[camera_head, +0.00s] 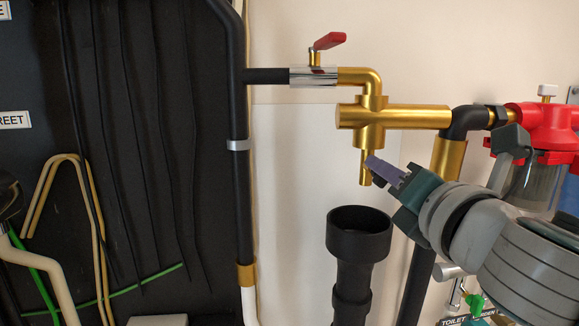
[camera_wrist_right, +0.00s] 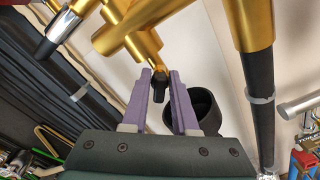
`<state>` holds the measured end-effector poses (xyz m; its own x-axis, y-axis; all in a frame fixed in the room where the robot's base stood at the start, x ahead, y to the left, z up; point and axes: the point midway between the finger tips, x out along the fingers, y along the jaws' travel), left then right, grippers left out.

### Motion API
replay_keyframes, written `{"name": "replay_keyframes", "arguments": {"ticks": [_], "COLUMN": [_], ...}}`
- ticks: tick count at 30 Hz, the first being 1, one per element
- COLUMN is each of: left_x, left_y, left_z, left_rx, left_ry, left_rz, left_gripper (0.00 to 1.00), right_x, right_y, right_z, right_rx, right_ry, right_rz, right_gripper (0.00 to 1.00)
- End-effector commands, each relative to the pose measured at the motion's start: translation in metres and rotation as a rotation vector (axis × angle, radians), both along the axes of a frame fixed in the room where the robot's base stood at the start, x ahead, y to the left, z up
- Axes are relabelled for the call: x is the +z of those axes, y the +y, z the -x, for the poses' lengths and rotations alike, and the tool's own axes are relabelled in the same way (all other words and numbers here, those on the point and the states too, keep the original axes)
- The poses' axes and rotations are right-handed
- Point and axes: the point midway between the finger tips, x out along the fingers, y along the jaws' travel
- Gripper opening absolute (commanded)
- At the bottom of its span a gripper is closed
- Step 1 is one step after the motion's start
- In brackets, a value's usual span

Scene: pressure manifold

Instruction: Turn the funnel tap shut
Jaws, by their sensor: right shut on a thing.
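The brass tap body (camera_head: 360,116) hangs on the pipework above the black funnel (camera_head: 360,230). A short brass stub (camera_head: 365,168) points down from it. My right gripper (camera_head: 372,166) comes in from the right and is shut at this stub. In the right wrist view its purple fingers (camera_wrist_right: 160,90) stand on either side of the stub's dark end (camera_wrist_right: 158,84), and the funnel (camera_wrist_right: 208,108) opens behind the right finger. The contact faces are partly hidden. My left gripper is in neither view.
A red lever (camera_head: 328,41) on a chrome valve (camera_head: 313,76) sits up and left of the tap. A red-topped filter (camera_head: 545,125) stands at the right, close to my right arm. Dark pipes run vertically on both sides of the funnel.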

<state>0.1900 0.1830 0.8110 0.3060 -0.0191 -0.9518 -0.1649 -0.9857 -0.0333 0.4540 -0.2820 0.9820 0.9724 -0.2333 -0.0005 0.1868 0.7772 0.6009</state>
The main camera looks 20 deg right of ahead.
Motion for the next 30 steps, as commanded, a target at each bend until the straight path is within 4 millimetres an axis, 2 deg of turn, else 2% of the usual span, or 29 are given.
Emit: {"name": "replay_keyframes", "arguments": {"ticks": [18,30], "left_x": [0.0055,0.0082], "left_y": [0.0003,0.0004], "left_z": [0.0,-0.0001], "left_rx": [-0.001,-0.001], "left_ry": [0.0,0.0], "left_rz": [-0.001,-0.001], "left_gripper": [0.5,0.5], "right_x": [-0.0013,-0.0031], "right_y": [-0.002,-0.0024], "right_z": [0.0006,0.0006], "right_rx": [-0.001,-0.002], "right_ry": [-0.137,-0.2], "right_rz": [-0.565,-0.827], "right_gripper": [0.0,0.0]}}
